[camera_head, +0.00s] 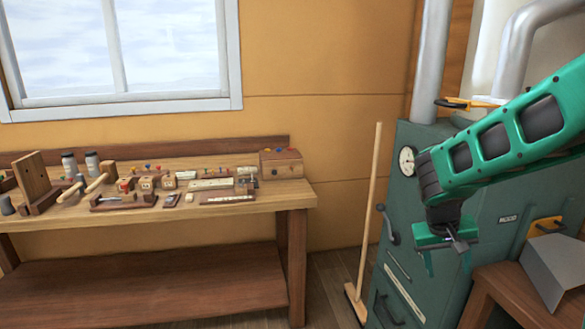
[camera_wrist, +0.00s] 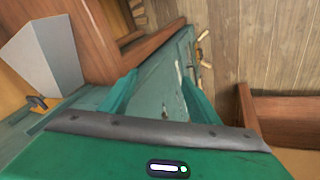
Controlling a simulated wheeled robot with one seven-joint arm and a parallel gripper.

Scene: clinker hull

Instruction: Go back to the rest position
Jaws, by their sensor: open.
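My gripper (camera_head: 447,262) hangs at the end of my green arm on the right of the head view, its fingers pointing down. It is open, with nothing between the fingers. In the head view it shows in front of the green metal cabinet (camera_head: 398,268), which has a round gauge and handles. In the wrist view the two fingers of my gripper (camera_wrist: 157,95) are spread apart, with the cabinet's green surface (camera_wrist: 160,85) behind them.
A wooden workbench (camera_head: 262,197) with several small tools and blocks stands at the left under a window. A broom (camera_head: 369,210) leans between bench and cabinet. A grey angled box (camera_head: 553,268) sits on a brown wooden stand (camera_head: 500,290) at the lower right. Pipes rise above the cabinet.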

